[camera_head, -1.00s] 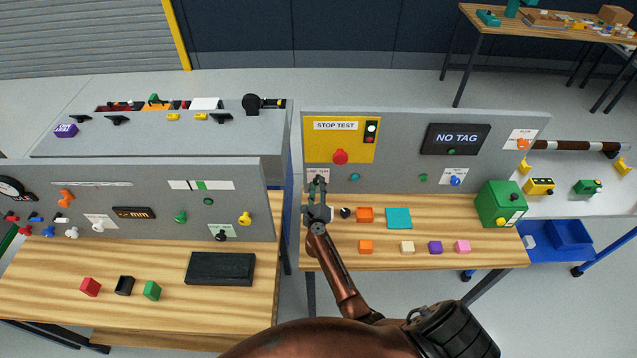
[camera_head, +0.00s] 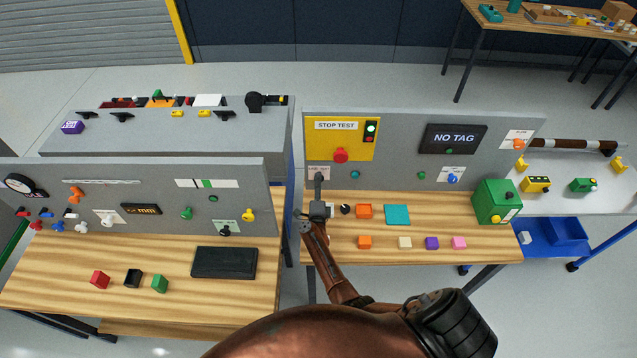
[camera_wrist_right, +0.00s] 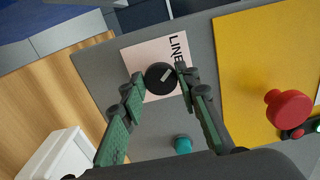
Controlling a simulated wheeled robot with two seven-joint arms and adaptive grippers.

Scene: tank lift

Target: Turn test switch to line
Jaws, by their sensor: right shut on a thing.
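The test switch is a black round knob (camera_wrist_right: 160,77) with a short pale mark on its face. It sits on a pale pink label (camera_wrist_right: 137,60) with the word LINE visible at one edge. In the wrist view the mark slants up and right. My right gripper (camera_wrist_right: 160,82) has its green fingers on both sides of the knob, closed on it. In the head view the right gripper (camera_head: 318,181) is at the panel's lower left, in front of the label (camera_head: 317,172), and hides the knob. My left gripper is not in view.
The yellow stop-test plate (camera_head: 358,139) with its red button (camera_head: 340,155) is close by. A teal button (camera_head: 355,174) is right of the gripper. Colored blocks, a teal square (camera_head: 397,214) and a green box (camera_head: 496,202) are on the bench.

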